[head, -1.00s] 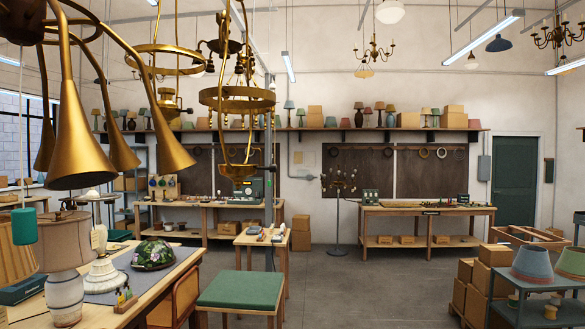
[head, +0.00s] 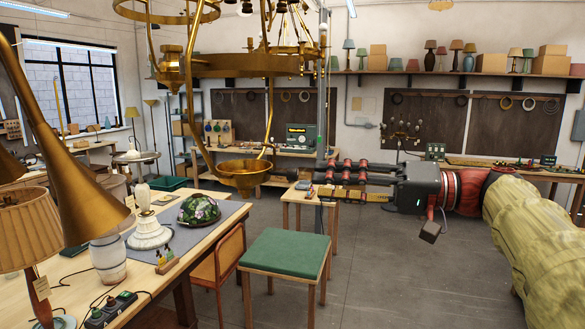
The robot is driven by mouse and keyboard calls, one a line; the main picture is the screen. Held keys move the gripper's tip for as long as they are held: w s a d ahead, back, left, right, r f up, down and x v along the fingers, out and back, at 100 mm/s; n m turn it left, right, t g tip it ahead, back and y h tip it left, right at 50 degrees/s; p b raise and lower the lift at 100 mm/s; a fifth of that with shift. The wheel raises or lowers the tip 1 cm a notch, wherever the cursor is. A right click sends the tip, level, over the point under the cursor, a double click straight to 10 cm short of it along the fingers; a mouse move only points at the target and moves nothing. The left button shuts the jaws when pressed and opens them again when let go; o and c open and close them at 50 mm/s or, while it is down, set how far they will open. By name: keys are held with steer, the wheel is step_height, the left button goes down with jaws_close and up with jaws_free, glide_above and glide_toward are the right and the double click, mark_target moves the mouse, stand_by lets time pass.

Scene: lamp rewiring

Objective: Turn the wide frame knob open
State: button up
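A wide brass hanging frame (head: 237,65) fills the upper middle of the head view, with curved arms running down to a small brass bowl (head: 245,166). I cannot make out which part is the wide frame knob. My gripper (head: 300,175) reaches in from the right at the height of the bowl. Its tip is just right of the bowl in the picture; I cannot tell whether they touch. The fingers are seen side-on, so their opening is unclear. I see nothing held in them.
A green-topped stool (head: 285,250) stands below the frame. A small wooden table (head: 297,194) is behind it. The workbench (head: 185,262) at left bears lamps and a floral shade (head: 198,209). A brass horn (head: 85,185) hangs close at left. The floor at right is clear.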

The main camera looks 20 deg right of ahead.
mark_target(298, 175)
steer(key=x, duration=0.5)
steer(key=r+x, duration=0.1)
steer(key=x, duration=0.1)
steer(key=shift+w+a+r+p, duration=0.1)
steer(key=shift+w+p, duration=0.2)
steer(key=shift+p, duration=0.1)
steer(key=shift+c, duration=1.1)
jaws_close()
